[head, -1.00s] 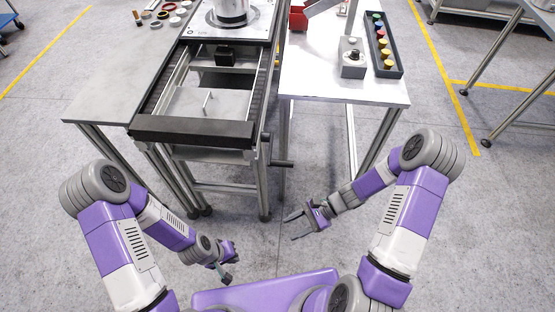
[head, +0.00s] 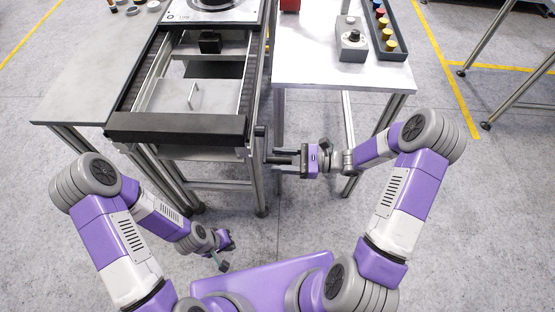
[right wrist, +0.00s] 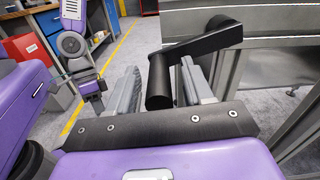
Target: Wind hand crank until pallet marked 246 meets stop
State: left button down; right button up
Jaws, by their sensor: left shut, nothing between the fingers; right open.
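The black hand crank (head: 261,131) is on the right side of the conveyor frame, near its front end. In the right wrist view its arm (right wrist: 205,40) ends in a round black grip (right wrist: 159,82). My right gripper (head: 284,160) is open, and the grip stands between its fingers (right wrist: 160,88), not clamped. My left gripper (head: 227,255) is shut and empty, low in front of the conveyor. A pallet (head: 178,16) with a round dark fixture is at the top edge; its small marking is unreadable. A black block (head: 209,42) sits in the track below it; I cannot tell whether this is the stop.
The conveyor's black front bar (head: 175,128) spans its near end. A grey plate with a small rod (head: 165,96) lies between the rails.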

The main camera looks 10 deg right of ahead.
jog(key=shift+w+a, duration=0.1)
jog(key=shift+a, duration=0.5)
grip_shut()
